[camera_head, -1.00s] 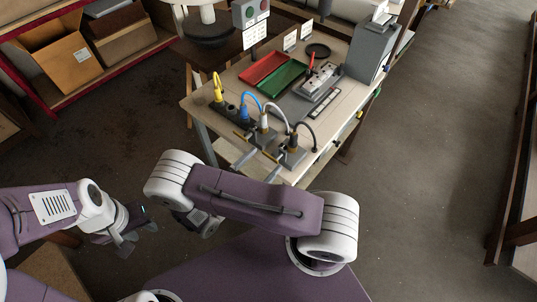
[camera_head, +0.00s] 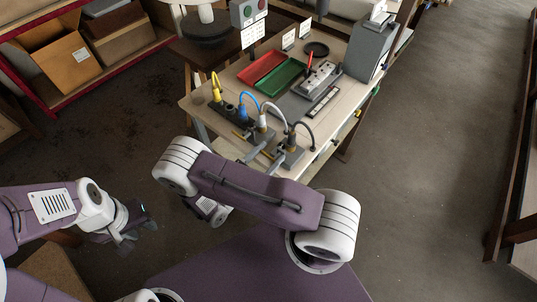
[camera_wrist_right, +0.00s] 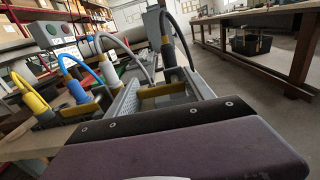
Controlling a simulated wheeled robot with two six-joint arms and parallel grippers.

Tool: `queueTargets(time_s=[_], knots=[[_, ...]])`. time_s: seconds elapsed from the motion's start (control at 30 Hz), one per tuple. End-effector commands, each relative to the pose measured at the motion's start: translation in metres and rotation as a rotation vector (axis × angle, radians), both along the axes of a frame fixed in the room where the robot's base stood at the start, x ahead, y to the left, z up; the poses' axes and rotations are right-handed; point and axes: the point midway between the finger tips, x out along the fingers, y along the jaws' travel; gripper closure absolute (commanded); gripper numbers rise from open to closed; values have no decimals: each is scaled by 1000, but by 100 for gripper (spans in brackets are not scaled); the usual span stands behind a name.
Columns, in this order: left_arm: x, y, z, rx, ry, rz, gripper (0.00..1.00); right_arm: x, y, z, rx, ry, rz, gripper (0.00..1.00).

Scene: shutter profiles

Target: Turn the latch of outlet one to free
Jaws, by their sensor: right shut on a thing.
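A row of outlets stands along the near edge of the workbench, with a yellow plug (camera_head: 216,94), a blue plug (camera_head: 242,112), a white plug (camera_head: 262,124) and a dark plug (camera_head: 292,140). They also show in the wrist view, the dark plug (camera_wrist_right: 168,52) being nearest. Yellow latch handles sit low by the plugs, one (camera_wrist_right: 160,90) between my right fingers. My right gripper (camera_head: 268,153) reaches the near outlets; its fingers (camera_wrist_right: 160,88) are shut on this yellow latch handle, which they partly hide. I cannot read outlet numbers. My left gripper (camera_head: 132,226) hangs away from the bench, fingers apart and empty.
A red tray (camera_head: 262,68) and a green tray (camera_head: 283,76) lie behind the plugs on the bench (camera_head: 200,95). A button box (camera_head: 249,12) rises behind. Floor at right is clear.

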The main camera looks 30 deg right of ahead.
Motion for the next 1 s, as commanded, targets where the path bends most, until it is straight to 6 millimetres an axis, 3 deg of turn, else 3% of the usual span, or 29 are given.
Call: queueTargets(time_s=[0.27, 1.0], knots=[[0, 0, 0, 0, 0, 0, 64, -2, -1, 3, 61, -146, -1, 80], [0, 0, -9, 0, 0, 0, 64, -12, -5, 12, 328, -791, -1, 80]])
